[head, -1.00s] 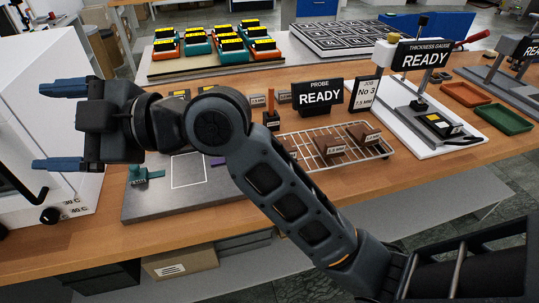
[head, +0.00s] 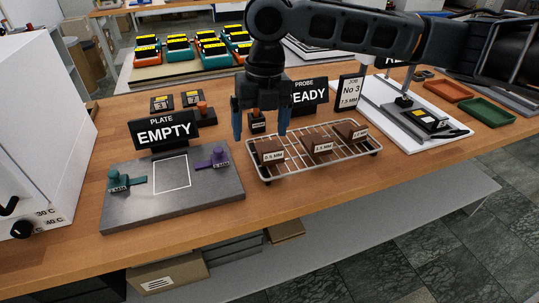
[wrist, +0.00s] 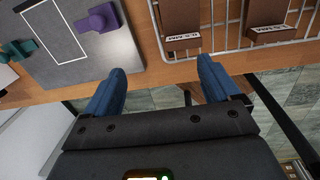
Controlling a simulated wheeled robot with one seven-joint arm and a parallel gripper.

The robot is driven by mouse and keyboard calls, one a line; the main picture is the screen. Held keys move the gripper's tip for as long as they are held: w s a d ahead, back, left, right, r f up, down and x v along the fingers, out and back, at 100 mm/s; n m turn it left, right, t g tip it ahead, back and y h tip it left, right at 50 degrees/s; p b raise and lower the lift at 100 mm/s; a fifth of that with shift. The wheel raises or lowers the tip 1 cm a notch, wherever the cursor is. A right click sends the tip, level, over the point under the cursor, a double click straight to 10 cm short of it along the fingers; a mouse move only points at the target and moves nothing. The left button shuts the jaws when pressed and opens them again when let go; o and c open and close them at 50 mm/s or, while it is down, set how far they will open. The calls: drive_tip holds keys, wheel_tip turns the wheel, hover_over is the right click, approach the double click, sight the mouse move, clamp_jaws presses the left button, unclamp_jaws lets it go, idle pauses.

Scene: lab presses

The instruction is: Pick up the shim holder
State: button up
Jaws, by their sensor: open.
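No object in view is marked as the shim holder, so I cannot tell for sure which it is. A teal knobbed piece (head: 119,181) with a flat tab and a label sits at the left of the grey plate (head: 215,190). A similar purple piece (head: 217,157) sits at the plate's right; it also shows in the wrist view (wrist: 100,18). My gripper (head: 261,125) is open and empty, pointing down above the bench near the rack's left end. In the wrist view, its blue fingers (wrist: 161,70) are apart with nothing between them.
A wire rack (head: 315,168) holds brown labelled blocks (head: 318,146). Behind the plate stands an EMPTY sign (head: 164,132). A white oven-like box (head: 40,120) stands left.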

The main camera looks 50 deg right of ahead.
sight(273, 150)
drive_tip(key=shift+s+d+f+g+h, duration=0.15)
drive_tip(key=shift+s+d, duration=0.2)
drive_tip(key=shift+d, duration=0.25)
drive_tip(key=shift+s+d+f+g+h, duration=0.15)
drive_tip(key=shift+s+d, duration=0.2)
drive_tip(key=shift+d, duration=0.25)
drive_tip(key=shift+f+p, duration=0.45)
drive_tip(key=shift+f, duration=3.15)
drive_tip(key=c, duration=1.1)
drive_tip(key=shift+r, duration=0.1)
drive_tip(key=shift+c, duration=0.2)
